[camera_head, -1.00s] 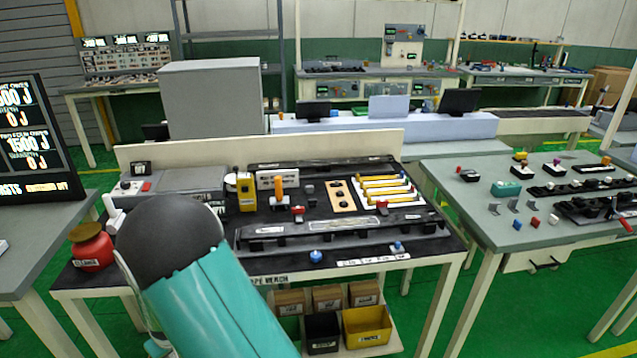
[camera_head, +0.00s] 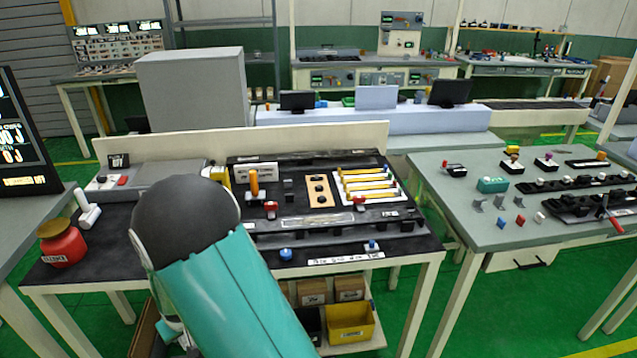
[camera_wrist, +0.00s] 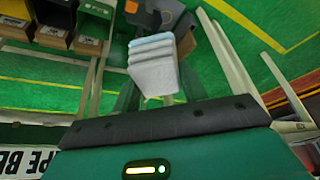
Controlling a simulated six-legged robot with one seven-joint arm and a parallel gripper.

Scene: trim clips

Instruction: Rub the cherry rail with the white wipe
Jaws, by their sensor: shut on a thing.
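In the wrist view my gripper (camera_wrist: 155,88) is shut on the white wipe (camera_wrist: 153,65), a folded, layered pad with a pale blue edge. The wipe hangs clear in front of the palm, with green floor behind it and no rail touching it. In the head view my arm's teal and black link hides the gripper and wipe. Several long dark rails lie on the black bench top, one along the front (camera_head: 335,222) and one at the back (camera_head: 300,163). Their labels are too small to read, so I cannot tell which is the cherry rail.
A red cleaner jar (camera_head: 63,245) and a white upright tool (camera_head: 88,210) stand at the bench's left. Yellow sticks (camera_head: 368,186) lie in a white holder. A yellow bin (camera_head: 350,322) sits below the bench. A grey table (camera_head: 470,225) stands right, across a gap.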

